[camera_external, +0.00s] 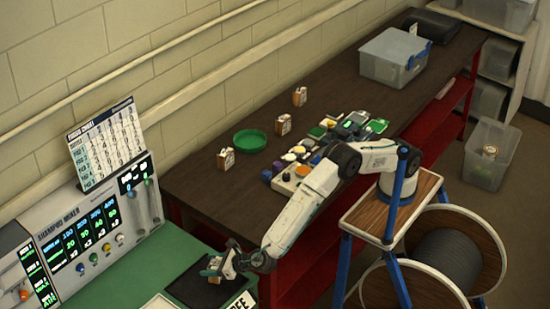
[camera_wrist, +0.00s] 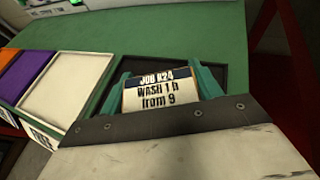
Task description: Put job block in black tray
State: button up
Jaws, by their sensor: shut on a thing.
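The job block (camera_wrist: 158,90) has a white face labelled "JOB 824, WASH 1 h from 9" under a dark blue band. My gripper (camera_wrist: 163,84) is shut on it, with a green finger on each side. The black tray (camera_wrist: 229,76) lies behind and below the block on the green counter. In the external view my gripper (camera_external: 222,265) and the block (camera_external: 214,265) are over the black tray (camera_external: 195,288) at the counter's front. I cannot tell whether the block touches the tray floor.
A white tray (camera_wrist: 68,85) lies left of the black one, with a purple tray (camera_wrist: 26,74) beyond. The shampoo mixer panel (camera_external: 90,235) stands behind the counter. A green bowl (camera_external: 250,140) and several small blocks are on the brown bench (camera_external: 200,188).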

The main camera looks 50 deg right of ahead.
jog(key=shift+f, duration=1.3)
jog(key=shift+f, duration=0.1)
jog(key=o, duration=1)
jog(key=shift+o, duration=0.2)
